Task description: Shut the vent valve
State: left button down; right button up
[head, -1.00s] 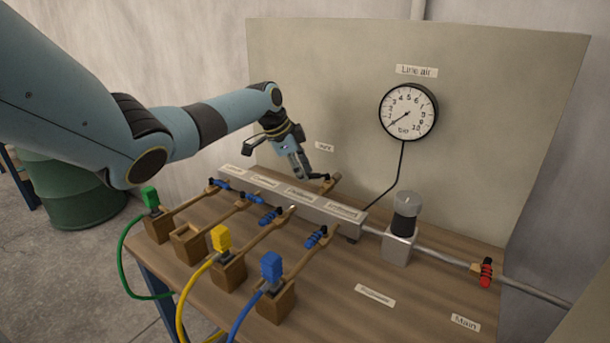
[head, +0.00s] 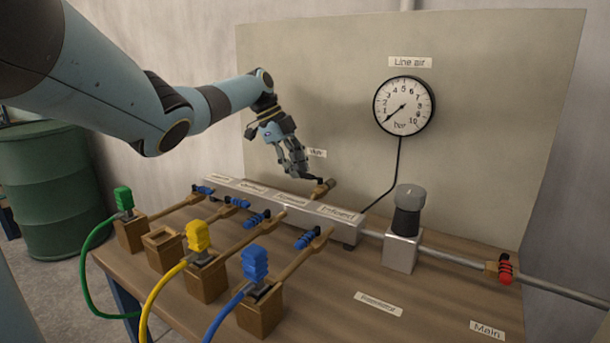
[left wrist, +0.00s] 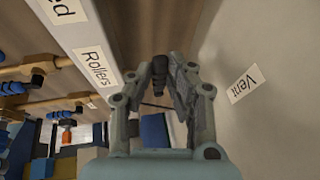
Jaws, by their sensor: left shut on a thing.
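The vent valve (head: 322,189) is a small brass fitting with a dark handle, on the back side of the grey manifold (head: 340,215) below the Vent label (head: 318,153). My left gripper (head: 305,177) reaches down to it from the upper left, its fingers close together at the valve. In the left wrist view, the gripper (left wrist: 163,72) is shut on the dark ribbed handle (left wrist: 158,83) of the vent valve. Its fingers hide part of the handle, and I cannot tell how far it is turned. My right gripper is not in view.
Blue-handled valves (head: 308,238) line the manifold's front, with plugs and hoses before them. The Line air gauge (head: 404,106) reads near its low end. A regulator (head: 404,235) and a red-handled main valve (head: 505,268) are to the right. The back panel (head: 490,130) rises close behind the vent valve.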

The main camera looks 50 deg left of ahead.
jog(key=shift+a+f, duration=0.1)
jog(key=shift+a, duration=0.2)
pick_arm(q)
jog(key=c, duration=1.3)
grip_release()
jog(key=shift+w, duration=0.1)
jog(key=shift+o, duration=0.2)
jog(key=shift+a+r, duration=0.1)
jog(key=shift+r, duration=0.1)
jog(key=v, duration=1.1)
jog(key=shift+r, duration=0.2)
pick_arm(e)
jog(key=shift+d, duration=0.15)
pick_arm(q)
jog(key=shift+a, duration=0.1)
